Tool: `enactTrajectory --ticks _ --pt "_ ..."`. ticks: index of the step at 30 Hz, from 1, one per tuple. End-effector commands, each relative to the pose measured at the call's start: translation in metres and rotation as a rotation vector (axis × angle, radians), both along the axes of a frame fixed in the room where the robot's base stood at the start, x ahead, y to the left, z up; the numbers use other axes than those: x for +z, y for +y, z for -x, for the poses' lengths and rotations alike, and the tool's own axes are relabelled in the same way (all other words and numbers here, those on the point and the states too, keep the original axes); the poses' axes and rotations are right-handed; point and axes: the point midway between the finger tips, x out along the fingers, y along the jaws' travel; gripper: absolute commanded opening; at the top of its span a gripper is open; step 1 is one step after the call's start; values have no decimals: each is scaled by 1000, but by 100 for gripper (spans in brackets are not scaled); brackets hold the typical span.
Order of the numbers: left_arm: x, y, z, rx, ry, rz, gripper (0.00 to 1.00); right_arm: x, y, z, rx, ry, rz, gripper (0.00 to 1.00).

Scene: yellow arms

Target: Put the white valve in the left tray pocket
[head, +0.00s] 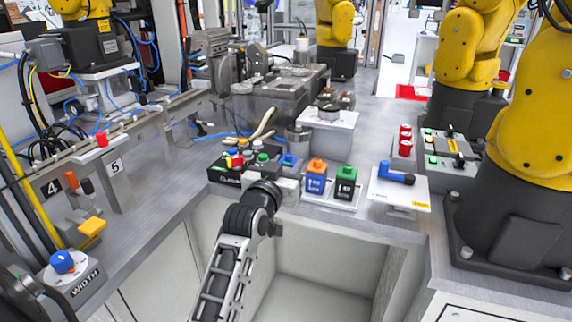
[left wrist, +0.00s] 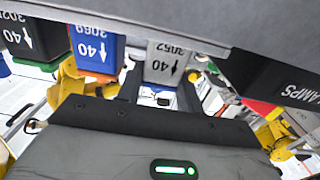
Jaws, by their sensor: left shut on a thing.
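My left gripper (head: 272,190) reaches in from the bottom, over the bench edge, and is shut on the white valve (head: 289,187). In the left wrist view the white valve (left wrist: 167,62), marked 40, stands between the two dark fingers. The tray (head: 332,204) holds a blue valve with an orange top (head: 315,178) and a black valve with a green top (head: 346,183). The white valve is in line with them, left of the blue one, over the tray's left end. The gripper hides the left pocket; I cannot tell whether the valve rests in it.
A black control box labelled CLAMPS (head: 240,172) stands close left of the gripper. A white plate with a blue handle (head: 398,186) lies to the right. A white block (head: 328,130) is behind the tray. An open bin (head: 318,262) lies below the bench edge.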

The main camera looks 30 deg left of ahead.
Motion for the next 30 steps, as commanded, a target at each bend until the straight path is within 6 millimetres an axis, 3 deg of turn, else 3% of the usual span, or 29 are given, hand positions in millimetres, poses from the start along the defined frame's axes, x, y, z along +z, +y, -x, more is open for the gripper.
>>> enactTrajectory --ticks 2,3,5,14,19,23,30 --pt "-1 0 0 0 -1 0 12 -1 0 0 0 0 0 0" --pt "-1 0 0 0 -1 0 44 0 0 0 0 1 0 0" --pt "-1 0 0 0 -1 0 61 -1 0 0 0 1 0 0" --pt "0 0 0 0 0 0 61 -4 0 4 1 13 3 0" --pt "15 0 0 0 -2 1 61 3 0 3 1 10 1 0" --pt "41 0 0 0 -2 1 61 21 0 3 1 8 1 0" --pt "89 0 0 0 0 -1 61 75 0 2 1 7 1 0"
